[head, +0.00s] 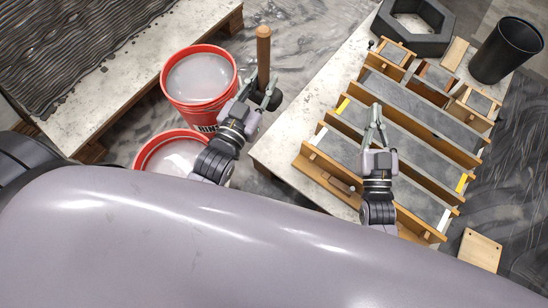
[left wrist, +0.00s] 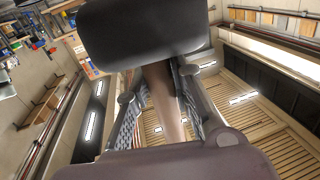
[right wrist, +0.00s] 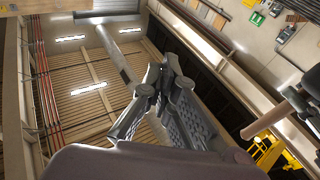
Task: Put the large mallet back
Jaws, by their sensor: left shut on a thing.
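The large mallet has a wooden handle (head: 263,50) and a dark head (head: 272,101). My left gripper (head: 258,93) is shut on the mallet's handle, close to the head. In the left wrist view the black head (left wrist: 145,35) fills the top, and the handle (left wrist: 160,85) runs between the fingers. The mallet is over the gap between the red buckets and the mould table. My right gripper (head: 376,110) is over the moulds, with its fingertips drawn together and nothing seen between them. The right wrist view shows these fingers (right wrist: 162,80) too.
Two red buckets (head: 201,118) of grey liquid stand left of the left gripper. The pale table (head: 285,150) at right holds wooden moulds (head: 405,108), a dark hexagonal block (head: 440,45) and a black bin (head: 510,50). Another slab with ribbed dark concrete (head: 70,50) lies far left.

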